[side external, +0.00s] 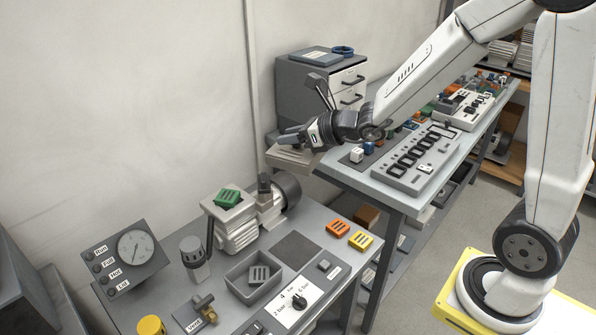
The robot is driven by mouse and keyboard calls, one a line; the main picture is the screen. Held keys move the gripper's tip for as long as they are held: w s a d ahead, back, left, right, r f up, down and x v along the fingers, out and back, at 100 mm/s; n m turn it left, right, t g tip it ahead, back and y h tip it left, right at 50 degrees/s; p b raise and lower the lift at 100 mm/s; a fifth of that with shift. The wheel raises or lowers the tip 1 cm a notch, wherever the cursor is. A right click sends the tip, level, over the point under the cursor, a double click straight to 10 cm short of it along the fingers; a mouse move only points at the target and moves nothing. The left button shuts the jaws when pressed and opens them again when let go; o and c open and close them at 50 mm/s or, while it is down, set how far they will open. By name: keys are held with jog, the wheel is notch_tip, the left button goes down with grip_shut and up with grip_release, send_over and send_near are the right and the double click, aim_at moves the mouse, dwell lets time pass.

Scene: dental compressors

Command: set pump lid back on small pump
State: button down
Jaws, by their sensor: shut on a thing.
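The small pump (237,228) is a light grey ribbed housing with a dark round motor end, on the near bench by the wall. A green slotted piece (228,198) lies on its top; I cannot tell whether it is seated. My gripper (290,139) is up and to the right of the pump, well above the bench, pointing left. It is shut on a small dark grey piece (283,138), seen nearly edge-on. I cannot make out whether that piece is the pump lid.
A grey tray (236,281) holds a grey slotted piece (259,275). Orange (338,228) and yellow (361,240) slotted pieces lie right of a dark mat (296,248). A gauge panel (126,256) stands left. A second bench (343,177) with a cabinet (303,84) is behind.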

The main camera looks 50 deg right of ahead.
dwell(0.3)
jog(key=shift+d+f, duration=0.1)
jog(key=shift+f, duration=0.5)
jog(key=s+f+n+g+y, duration=0.25)
jog(key=s+f, duration=0.25)
jog(key=f, duration=0.5)
jog(key=s+f+n+g+y, duration=0.1)
jog(key=s+f+n+y, duration=0.2)
jog(key=s+f, duration=0.45)
jog(key=shift+w+f, duration=1.8)
jog(key=shift+w, duration=0.8)
jog(key=shift+w+f, duration=1.8)
jog(key=shift+w, duration=0.75)
jog(key=shift+w+f, duration=1.8)
jog(key=shift+w, duration=0.8)
